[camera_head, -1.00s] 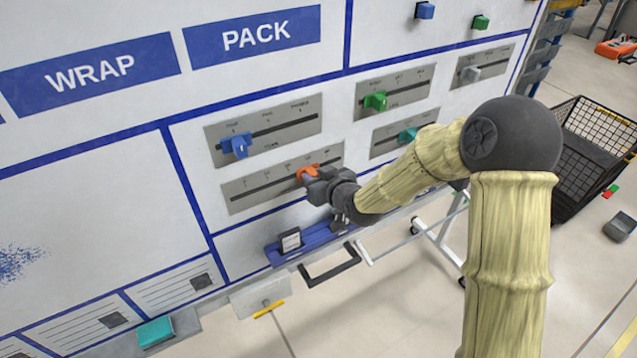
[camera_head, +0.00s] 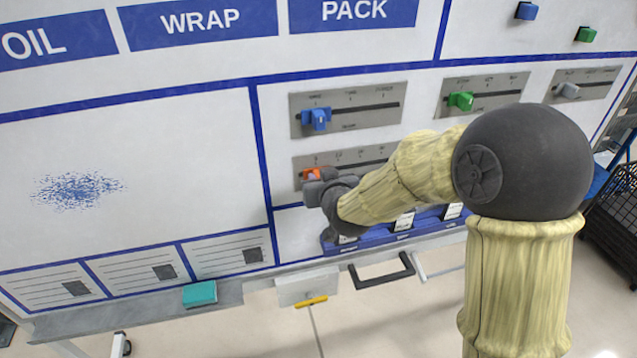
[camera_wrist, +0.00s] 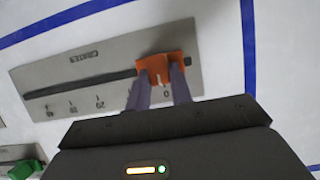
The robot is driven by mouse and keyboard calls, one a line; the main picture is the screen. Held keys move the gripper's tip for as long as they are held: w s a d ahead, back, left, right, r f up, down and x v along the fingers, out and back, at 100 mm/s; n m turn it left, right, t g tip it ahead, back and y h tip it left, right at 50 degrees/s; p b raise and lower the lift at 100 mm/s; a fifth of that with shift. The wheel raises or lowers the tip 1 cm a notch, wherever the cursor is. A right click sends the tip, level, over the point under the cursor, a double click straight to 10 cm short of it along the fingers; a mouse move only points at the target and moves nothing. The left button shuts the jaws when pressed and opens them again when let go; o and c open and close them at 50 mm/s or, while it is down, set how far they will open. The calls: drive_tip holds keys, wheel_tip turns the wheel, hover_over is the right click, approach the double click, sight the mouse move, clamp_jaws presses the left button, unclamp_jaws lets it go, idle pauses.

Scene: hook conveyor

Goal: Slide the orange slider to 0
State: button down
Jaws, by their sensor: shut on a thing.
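The orange slider (camera_head: 314,173) sits at the left end of its grey scale plate (camera_head: 375,153) in the head view. In the wrist view, the orange slider (camera_wrist: 162,69) is at the right end of the dark slot, its white mark beside the printed 0. The plate (camera_wrist: 60,72) reads CRATES in the wrist view, with 20 and higher numbers toward the left. My gripper (camera_wrist: 160,85) is shut on the orange slider, a finger on each side of it. In the head view my gripper (camera_head: 312,188) partly hides the slider and its plate.
A blue slider (camera_head: 317,119) is on the plate just above. A green slider (camera_head: 461,101) and a grey slider (camera_head: 569,90) are to the right. A blue rack (camera_head: 375,237) with white cards and a black handle (camera_head: 381,271) lie below my arm.

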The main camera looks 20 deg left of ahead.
drive_tip(key=shift+s+a+r, duration=0.1)
drive_tip(key=shift+a, duration=0.15)
drive_tip(key=c, duration=1.2)
unclamp_jaws()
drive_tip(key=shift+s+a, duration=0.1)
drive_tip(key=shift+c, duration=0.2)
drive_tip(key=b+v, duration=0.3)
drive_tip(key=v, duration=1.4)
drive_tip(key=shift+s, duration=0.15)
